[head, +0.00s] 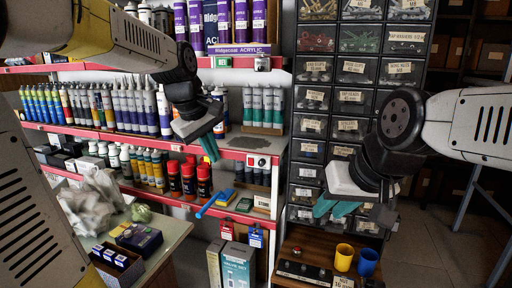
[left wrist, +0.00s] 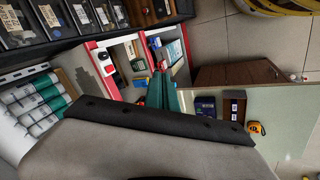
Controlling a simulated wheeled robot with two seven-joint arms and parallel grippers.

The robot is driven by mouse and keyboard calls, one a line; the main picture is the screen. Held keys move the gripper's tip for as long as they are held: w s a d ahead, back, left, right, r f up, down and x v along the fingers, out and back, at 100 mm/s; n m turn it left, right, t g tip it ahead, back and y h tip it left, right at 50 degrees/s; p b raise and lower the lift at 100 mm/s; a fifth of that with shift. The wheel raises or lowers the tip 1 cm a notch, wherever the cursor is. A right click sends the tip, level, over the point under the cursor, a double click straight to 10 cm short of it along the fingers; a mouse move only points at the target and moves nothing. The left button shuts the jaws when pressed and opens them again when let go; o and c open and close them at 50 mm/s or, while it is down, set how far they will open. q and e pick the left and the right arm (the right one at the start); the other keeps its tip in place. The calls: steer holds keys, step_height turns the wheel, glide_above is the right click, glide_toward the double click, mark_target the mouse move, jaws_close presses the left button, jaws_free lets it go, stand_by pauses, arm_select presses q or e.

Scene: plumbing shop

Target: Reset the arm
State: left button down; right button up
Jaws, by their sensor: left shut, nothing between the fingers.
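My left arm comes in from the upper left in the head view, and my left gripper (head: 210,150) hangs in front of the red-edged shelves. Its teal fingers are together with nothing between them. The closed teal fingers also show in the left wrist view (left wrist: 162,92), partly hidden by the dark gripper body. My right arm comes in from the right, and my right gripper (head: 334,209) points down in front of the drawer cabinet. Its teal fingers show below a pale housing, but their gap is not clear. I see nothing held in it.
Shelves (head: 240,152) carry bottles, tubes and spray cans. A drawer cabinet (head: 357,72) stands behind my right gripper. A low wooden stand holds an orange cup (head: 344,257) and a blue cup (head: 367,262). A pale table (head: 165,228) with small boxes is lower left. Floor shows at right.

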arm_select(q)
steer(key=s+a+f+m+t, duration=0.1)
steer(key=s+m, duration=0.3)
steer(key=s, duration=0.5)
steer(key=s+a+f+m, duration=0.1)
steer(key=s+f+m, duration=0.2)
steer(key=s, duration=0.5)
steer(key=shift+s+a+f+m+t, duration=0.3)
steer(key=shift+s+m+t, duration=0.1)
steer(key=shift+m, duration=0.5)
steer(key=shift+r, duration=0.1)
arm_select(e)
steer(key=shift+o, duration=0.4)
